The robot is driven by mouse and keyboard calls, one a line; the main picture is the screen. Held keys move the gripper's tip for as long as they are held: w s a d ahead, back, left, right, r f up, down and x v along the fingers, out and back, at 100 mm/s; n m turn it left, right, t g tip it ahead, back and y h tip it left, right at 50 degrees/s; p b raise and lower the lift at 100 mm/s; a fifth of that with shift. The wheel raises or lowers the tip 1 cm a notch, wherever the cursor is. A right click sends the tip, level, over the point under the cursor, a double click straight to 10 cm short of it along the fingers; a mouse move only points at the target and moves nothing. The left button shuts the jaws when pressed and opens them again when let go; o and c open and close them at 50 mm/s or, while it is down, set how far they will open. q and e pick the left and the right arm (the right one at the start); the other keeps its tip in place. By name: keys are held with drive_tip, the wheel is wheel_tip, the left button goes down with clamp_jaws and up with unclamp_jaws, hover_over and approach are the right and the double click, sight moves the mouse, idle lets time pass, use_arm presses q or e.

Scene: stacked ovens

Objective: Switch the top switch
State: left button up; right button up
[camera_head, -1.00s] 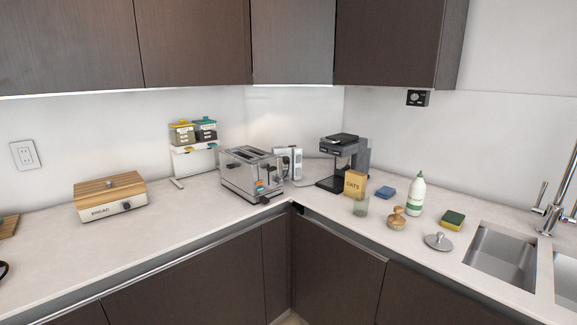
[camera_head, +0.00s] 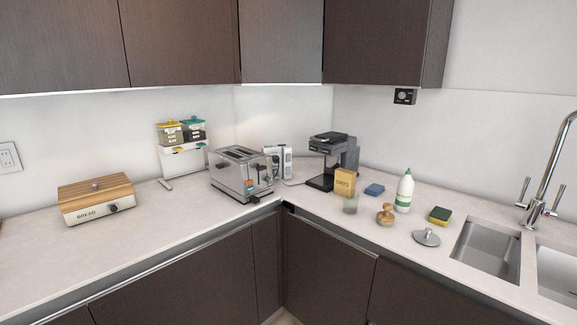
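No stacked ovens show in the head view. A small black switch-like box with a round dial (camera_head: 405,96) is on the wall under the right upper cabinet. A white wall plate (camera_head: 8,157), an outlet or switch, is at the far left edge. I cannot tell whether either one is the top switch. Neither of my grippers is in view.
A bread box (camera_head: 96,200), a toaster (camera_head: 240,174), a coffee machine (camera_head: 332,160), a white bottle (camera_head: 404,192) and a sink (camera_head: 487,249) line the corner counter (camera_head: 180,220). Dark cabinets (camera_head: 180,44) hang above. The counter's left front part is clear.

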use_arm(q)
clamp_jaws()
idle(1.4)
